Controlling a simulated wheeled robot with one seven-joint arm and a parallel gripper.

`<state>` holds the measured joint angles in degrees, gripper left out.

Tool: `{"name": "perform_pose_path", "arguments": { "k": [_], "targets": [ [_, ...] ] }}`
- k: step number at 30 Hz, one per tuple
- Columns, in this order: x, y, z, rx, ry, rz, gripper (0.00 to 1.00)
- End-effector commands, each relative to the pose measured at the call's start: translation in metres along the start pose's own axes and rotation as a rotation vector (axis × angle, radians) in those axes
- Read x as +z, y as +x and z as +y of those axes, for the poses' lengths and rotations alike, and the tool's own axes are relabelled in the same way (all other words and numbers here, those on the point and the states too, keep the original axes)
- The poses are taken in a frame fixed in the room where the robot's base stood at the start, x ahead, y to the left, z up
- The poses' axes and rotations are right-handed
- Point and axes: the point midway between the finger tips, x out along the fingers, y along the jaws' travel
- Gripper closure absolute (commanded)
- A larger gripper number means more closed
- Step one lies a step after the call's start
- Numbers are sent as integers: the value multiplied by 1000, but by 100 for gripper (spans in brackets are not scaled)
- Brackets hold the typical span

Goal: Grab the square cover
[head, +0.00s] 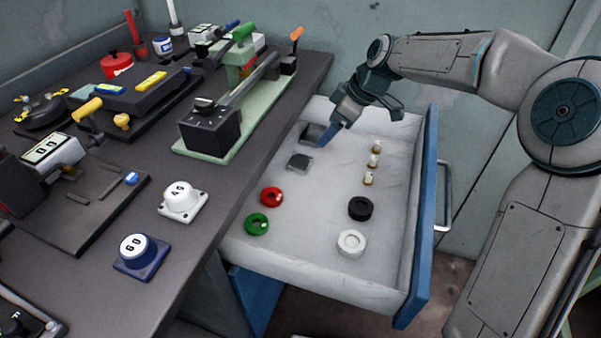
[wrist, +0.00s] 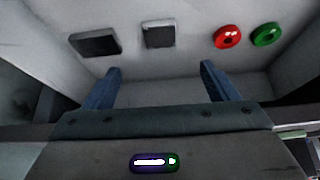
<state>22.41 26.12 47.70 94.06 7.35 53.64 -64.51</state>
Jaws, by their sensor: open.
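Two dark square pieces lie on the floor of the open drawer, either of which may be the square cover. The larger dark square (head: 311,133) is at the back of the drawer, and it also shows in the wrist view (wrist: 96,44). The smaller square with a lighter edge (head: 299,162) lies nearer in the head view, and it also shows in the wrist view (wrist: 159,35). My gripper (head: 327,138) is in the drawer's back part, beside the larger square. In the wrist view its blue fingers (wrist: 160,78) are apart with nothing between them, and both squares lie beyond the fingertips.
The drawer (head: 300,254) also holds a red ring (head: 271,196), a green ring (head: 257,224), a black ring (head: 360,208), a white ring (head: 351,243) and small brass-and-white parts (head: 374,161). Its walls surround my gripper. The workbench (head: 215,230) stands at the left.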

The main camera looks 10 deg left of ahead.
Motion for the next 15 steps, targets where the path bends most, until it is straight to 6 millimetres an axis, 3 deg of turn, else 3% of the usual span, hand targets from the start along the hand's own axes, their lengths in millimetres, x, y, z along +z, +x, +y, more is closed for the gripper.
{"name": "perform_pose_path", "arguments": {
  "k": [5,15],
  "targets": [
    [-2,20,4,-9,-27,24,20],
    [-4,81,3,-8,-24,23,20]
  ]
}}
